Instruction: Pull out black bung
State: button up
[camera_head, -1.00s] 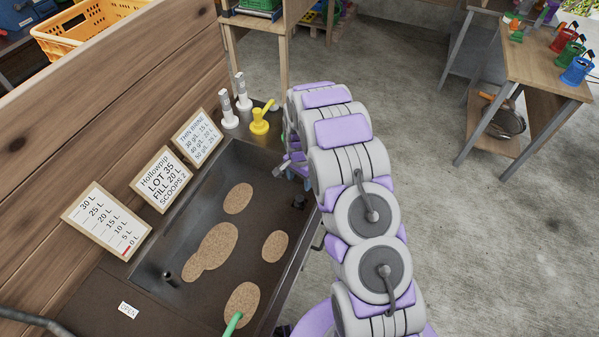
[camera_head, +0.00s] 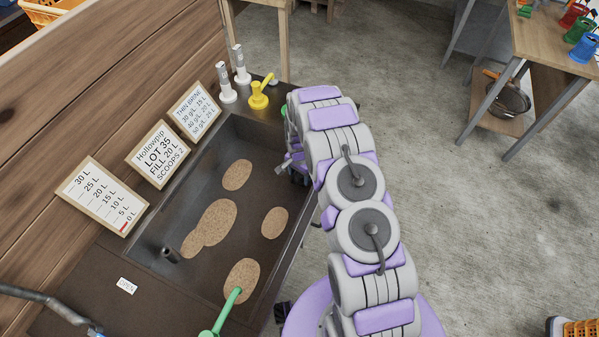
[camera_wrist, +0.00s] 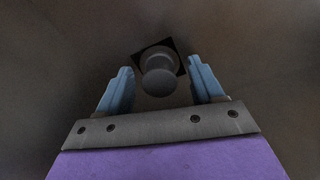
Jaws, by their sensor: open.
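The black bung (camera_wrist: 160,80) shows in the wrist view as a dark round knob on a black square patch in a dark brown surface. My gripper (camera_wrist: 158,66) is open, with one blue finger on each side of the knob. Gaps show between the knob and both fingers; whether the fingertips reach its depth I cannot tell. In the head view my gripper is at the right side of the dark tank (camera_head: 231,127), largely hidden by my arm. I cannot make out the bung clearly there.
Tan speckled patches (camera_head: 219,222) and a dark upright stub (camera_head: 169,254) are in the tank. A green-handled tool (camera_head: 228,310) crosses its near end. Signs (camera_head: 101,196) line the left wall. A yellow pump (camera_head: 258,96) stands at the far end. Bare floor lies to the right.

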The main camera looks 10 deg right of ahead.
grip_shut()
dwell(0.9)
jog(key=shift+r+p, duration=0.3)
jog(key=shift+r, duration=0.35)
dwell(0.4)
jog(key=c, duration=0.7)
grip_release()
grip_shut()
jog(key=shift+r, duration=0.1)
jog(key=shift+r+p, duration=0.65)
jog(key=shift+r, duration=1.25)
